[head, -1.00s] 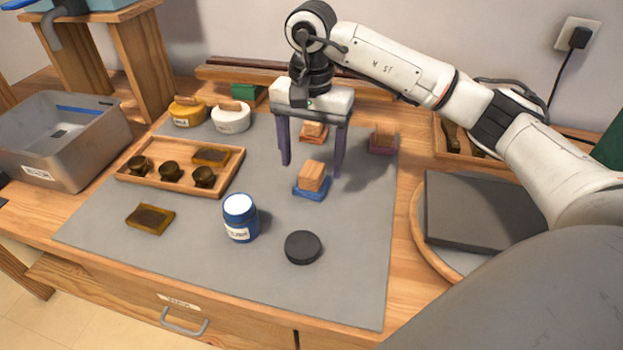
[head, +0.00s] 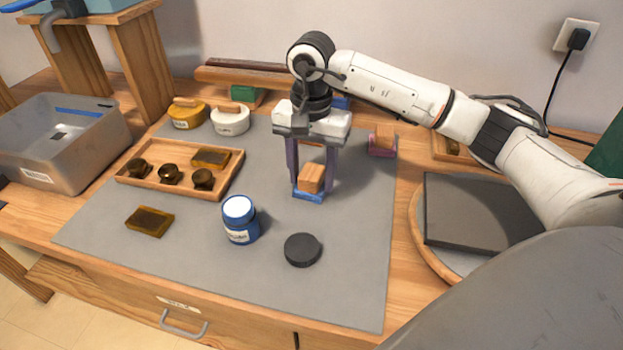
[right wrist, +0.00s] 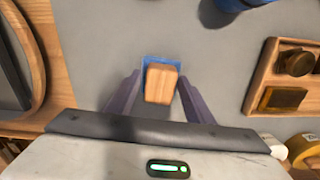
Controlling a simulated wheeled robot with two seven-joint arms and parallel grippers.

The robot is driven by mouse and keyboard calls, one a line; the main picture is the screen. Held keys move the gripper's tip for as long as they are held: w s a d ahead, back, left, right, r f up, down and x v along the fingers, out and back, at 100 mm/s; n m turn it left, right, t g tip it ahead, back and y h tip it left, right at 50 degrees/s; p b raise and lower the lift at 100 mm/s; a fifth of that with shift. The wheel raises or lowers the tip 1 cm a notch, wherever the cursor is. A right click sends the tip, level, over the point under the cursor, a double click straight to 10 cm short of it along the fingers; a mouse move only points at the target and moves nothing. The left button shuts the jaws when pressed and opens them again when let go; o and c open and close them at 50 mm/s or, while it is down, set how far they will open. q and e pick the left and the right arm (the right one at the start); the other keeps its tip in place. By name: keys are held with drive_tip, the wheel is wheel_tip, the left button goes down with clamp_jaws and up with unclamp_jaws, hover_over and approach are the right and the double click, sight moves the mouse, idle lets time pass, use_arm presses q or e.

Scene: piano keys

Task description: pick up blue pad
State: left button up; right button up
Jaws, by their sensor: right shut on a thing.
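The blue pad (head: 308,196) has a wooden block handle (head: 312,178) on top and sits on the grey mat, right of the mat's middle. My right gripper (head: 312,186) reaches down over it, with one purple finger on each side, shut on the pad. In the right wrist view, the wooden handle (right wrist: 161,85) stands between the two fingers, and a strip of the blue pad (right wrist: 161,60) shows beyond it. The pad appears to rest on the mat. My left gripper is not in view.
A blue jar (head: 240,222) and a black disc (head: 302,250) stand nearer the front. A pink pad (head: 382,142) is to the right. A wooden tray (head: 229,177) with dark knobs lies to the left. Yellow (head: 187,115) and white (head: 230,122) pots stand behind it.

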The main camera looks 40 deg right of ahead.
sight(312, 171)
wheel_tip(312, 171, up, 10)
drive_tip(key=shift+r, duration=0.1)
drive_tip(key=o, duration=0.5)
drive_tip(key=c, duration=0.4)
